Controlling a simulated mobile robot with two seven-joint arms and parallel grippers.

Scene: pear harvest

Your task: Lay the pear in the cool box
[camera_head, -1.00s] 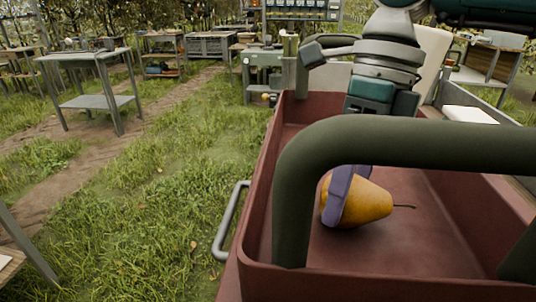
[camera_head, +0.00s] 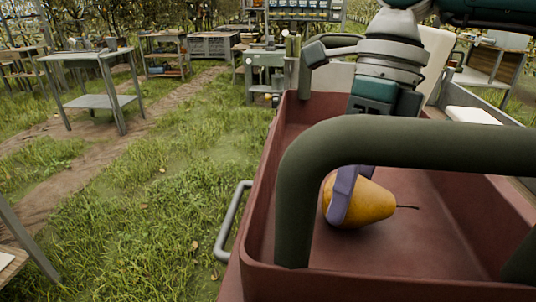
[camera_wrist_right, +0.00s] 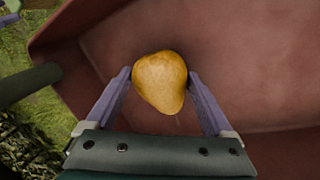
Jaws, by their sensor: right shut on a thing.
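The yellow-orange pear (camera_head: 372,203) is inside the open dark red box (camera_head: 410,262), which I take to be the cool box. The pear lies on its side low over the floor, its thin stem pointing right; I cannot tell whether it touches. My right gripper (camera_head: 349,194) comes down from above, its purple finger against the pear. In the right wrist view the pear (camera_wrist_right: 160,84) sits between both purple fingers of my right gripper (camera_wrist_right: 159,76), which is shut on it. The box's thick green handle (camera_head: 400,143) hides part of the gripper.
The green handle arches across the near part of the box. A grey side bar (camera_head: 231,220) sticks out at the box's left. Grass (camera_head: 150,215) lies left of it, with a grey table (camera_head: 100,75) farther back. Box floor right of the pear is bare.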

